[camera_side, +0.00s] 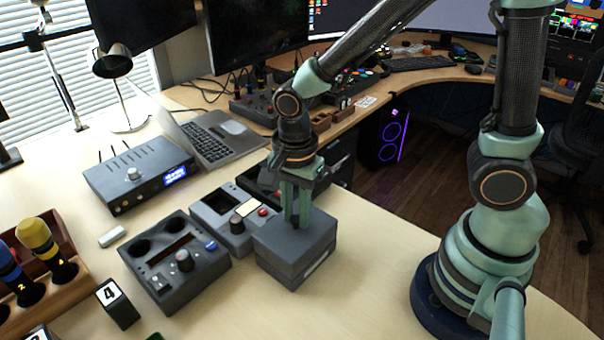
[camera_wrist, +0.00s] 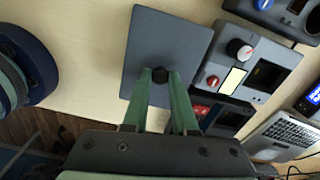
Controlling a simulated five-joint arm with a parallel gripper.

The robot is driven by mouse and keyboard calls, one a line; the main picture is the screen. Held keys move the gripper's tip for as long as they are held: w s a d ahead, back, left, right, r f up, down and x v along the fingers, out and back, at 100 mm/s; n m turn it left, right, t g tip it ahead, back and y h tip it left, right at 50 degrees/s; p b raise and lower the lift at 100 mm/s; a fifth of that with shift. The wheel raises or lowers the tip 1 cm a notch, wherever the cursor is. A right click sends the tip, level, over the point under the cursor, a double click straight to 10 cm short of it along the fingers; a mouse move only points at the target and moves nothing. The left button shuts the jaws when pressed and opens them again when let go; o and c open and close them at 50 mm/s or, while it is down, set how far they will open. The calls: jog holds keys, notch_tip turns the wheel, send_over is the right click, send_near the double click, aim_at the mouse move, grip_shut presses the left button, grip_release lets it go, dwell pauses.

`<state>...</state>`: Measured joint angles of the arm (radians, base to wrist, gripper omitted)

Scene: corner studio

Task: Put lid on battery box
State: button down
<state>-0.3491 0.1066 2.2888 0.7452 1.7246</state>
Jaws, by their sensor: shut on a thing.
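The battery box (camera_side: 274,268) is a dark grey block on the light wooden table in the side view. A flat dark grey lid (camera_side: 284,242) lies on top of it, roughly lined up with its edges. A thin seam runs between them; I cannot tell whether the lid is fully seated. My gripper (camera_side: 295,220) points down over the lid. In the wrist view, my gripper (camera_wrist: 160,80) is shut on the black knob (camera_wrist: 160,74) in the middle of the lid (camera_wrist: 168,45). The lid hides the box's inside and most of the box there.
A control box with a red button (camera_side: 232,222) stands close to the left of the battery box. Another with two round holes (camera_side: 175,262) is farther left. A laptop (camera_side: 215,140) and a blue-display unit (camera_side: 140,175) are behind. The table to the right is clear.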

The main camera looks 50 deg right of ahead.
aim_at(296, 217)
jog(key=shift+f, duration=0.2)
jog(key=c, duration=1)
grip_release()
notch_tip(296, 217, up, 11)
dwell(0.4)
jog(key=d+r+n+t, duration=0.2)
jog(key=d+n, duration=0.3)
jog(key=n, duration=0.3)
jog(key=s+d+r+n+t, duration=0.1)
jog(key=d+r+n+t, duration=0.1)
jog(key=d+n, duration=0.3)
jog(key=n+t, duration=0.1)
jog(key=n, duration=0.1)
jog(key=shift+d+r+n+t, duration=0.3)
jog(key=shift+d+n, duration=0.05)
jog(key=shift+n, duration=0.05)
